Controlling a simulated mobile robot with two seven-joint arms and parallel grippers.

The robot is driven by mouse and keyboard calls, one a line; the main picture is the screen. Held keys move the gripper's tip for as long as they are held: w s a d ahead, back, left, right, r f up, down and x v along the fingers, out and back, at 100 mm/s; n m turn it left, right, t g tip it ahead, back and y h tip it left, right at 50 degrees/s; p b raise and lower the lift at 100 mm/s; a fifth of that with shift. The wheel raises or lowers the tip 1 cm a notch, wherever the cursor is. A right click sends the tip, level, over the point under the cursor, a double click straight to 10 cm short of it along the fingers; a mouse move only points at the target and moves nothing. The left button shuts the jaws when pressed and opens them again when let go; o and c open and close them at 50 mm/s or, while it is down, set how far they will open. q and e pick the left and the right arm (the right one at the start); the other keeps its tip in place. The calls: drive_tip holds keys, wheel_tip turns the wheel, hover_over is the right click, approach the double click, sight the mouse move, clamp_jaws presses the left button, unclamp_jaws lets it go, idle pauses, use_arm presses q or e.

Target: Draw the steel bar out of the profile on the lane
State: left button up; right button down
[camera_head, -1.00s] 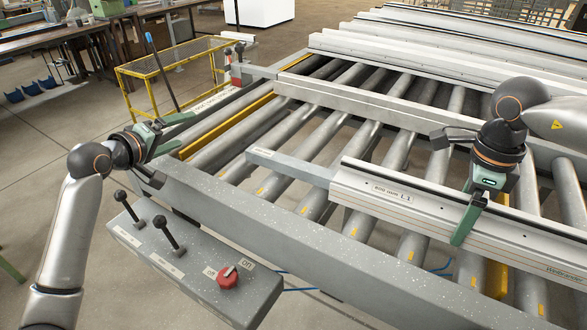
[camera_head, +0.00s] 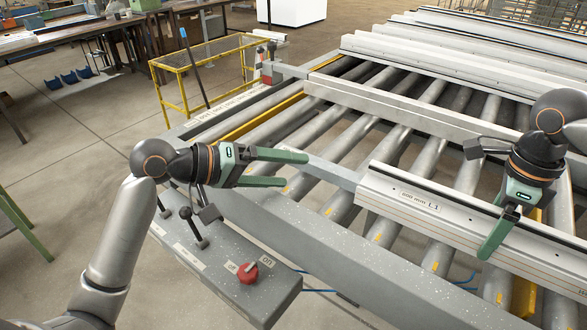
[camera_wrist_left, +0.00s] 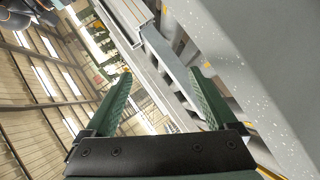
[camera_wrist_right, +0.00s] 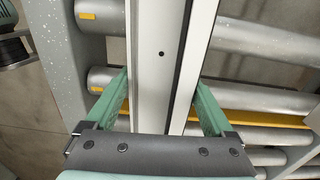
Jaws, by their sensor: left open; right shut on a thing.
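The steel bar (camera_head: 330,172) is a flat grey bar sticking out of the left end of the white profile (camera_head: 420,204), which lies on the roller lane and is marked 500 mm L1. My left gripper (camera_head: 292,170) is open, its green fingers pointing at the bar's free end. In the left wrist view the bar (camera_wrist_left: 170,62) runs between the open fingers (camera_wrist_left: 165,95), into the profile end (camera_wrist_left: 125,18). Contact with the bar cannot be told. My right gripper (camera_head: 503,222) is shut on the profile; the right wrist view shows the profile (camera_wrist_right: 158,60) between its fingers (camera_wrist_right: 163,98).
A control panel (camera_head: 225,262) with levers and a red knob (camera_head: 247,272) sits below my left gripper. Grey rollers (camera_head: 345,200) and a front rail (camera_head: 330,238) surround the profile. More white profiles (camera_head: 430,62) lie behind. A yellow cart (camera_head: 205,80) stands at the back left.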

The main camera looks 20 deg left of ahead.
sight(331, 173)
use_arm(q)
drive_tip(key=x, duration=1.2)
drive_tip(key=shift+a, duration=0.1)
drive_tip(key=shift+r, duration=0.15)
clamp_jaws()
idle(0.3)
